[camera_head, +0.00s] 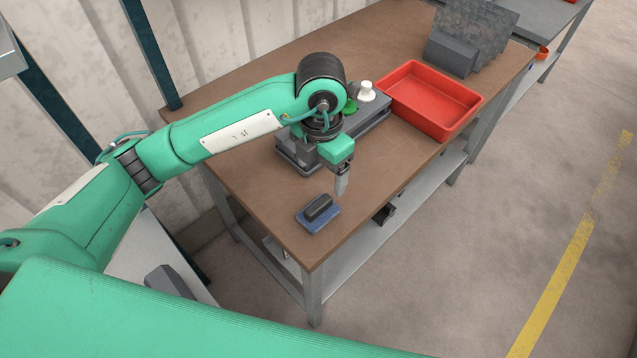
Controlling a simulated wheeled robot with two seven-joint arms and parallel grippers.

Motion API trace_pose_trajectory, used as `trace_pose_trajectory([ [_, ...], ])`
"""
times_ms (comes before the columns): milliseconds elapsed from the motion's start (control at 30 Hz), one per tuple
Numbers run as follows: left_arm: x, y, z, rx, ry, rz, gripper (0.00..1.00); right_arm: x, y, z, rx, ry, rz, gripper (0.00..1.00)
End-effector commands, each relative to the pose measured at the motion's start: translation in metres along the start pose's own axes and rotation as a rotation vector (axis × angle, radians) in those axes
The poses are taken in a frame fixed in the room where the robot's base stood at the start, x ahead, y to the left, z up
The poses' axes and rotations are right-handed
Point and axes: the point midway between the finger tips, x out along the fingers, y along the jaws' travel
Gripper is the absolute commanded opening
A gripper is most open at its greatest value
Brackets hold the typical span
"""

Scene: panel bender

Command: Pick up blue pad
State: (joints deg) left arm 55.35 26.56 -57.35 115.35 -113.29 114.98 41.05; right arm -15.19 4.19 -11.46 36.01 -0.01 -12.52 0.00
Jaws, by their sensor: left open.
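A blue pad (327,222) lies flat on the brown workbench near its front corner, with a dark block-shaped part (318,207) on top. My left gripper (340,192) points down above the bench, just behind and to the right of the pad, and appears apart from it. The jaws are open, with nothing seen between them. My right gripper does not show.
The brown workbench (245,150) carries a grey device (370,130) with green and white knobs behind my gripper. A red tray (432,98) and a grey stand (452,54) are farther back. The bench's front corner is clear around the pad.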

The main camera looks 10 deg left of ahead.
Motion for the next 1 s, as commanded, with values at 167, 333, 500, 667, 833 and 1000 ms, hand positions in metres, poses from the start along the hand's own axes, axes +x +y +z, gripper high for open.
trace_pose_trajectory([
  [167,0.018,0.0,-0.001,0.0,0.003,0.005,0.8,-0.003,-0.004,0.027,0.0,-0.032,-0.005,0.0],
  [333,0.041,0.0,-0.001,-0.001,0.003,0.003,0.8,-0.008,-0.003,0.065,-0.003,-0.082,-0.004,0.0],
  [500,0.063,0.001,-0.001,-0.001,0.005,0.003,0.8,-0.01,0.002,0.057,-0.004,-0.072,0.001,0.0],
  [667,0.08,0.002,-0.001,-0.001,0.002,0.005,0.8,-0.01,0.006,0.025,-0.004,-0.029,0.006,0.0],
  [833,0.089,0.003,-0.001,-0.002,0.003,0.004,0.8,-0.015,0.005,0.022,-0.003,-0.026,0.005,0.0],
  [1000,0.11,0.008,-0.001,-0.002,0.005,0.004,0.8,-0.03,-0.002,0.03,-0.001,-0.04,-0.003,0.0],
])
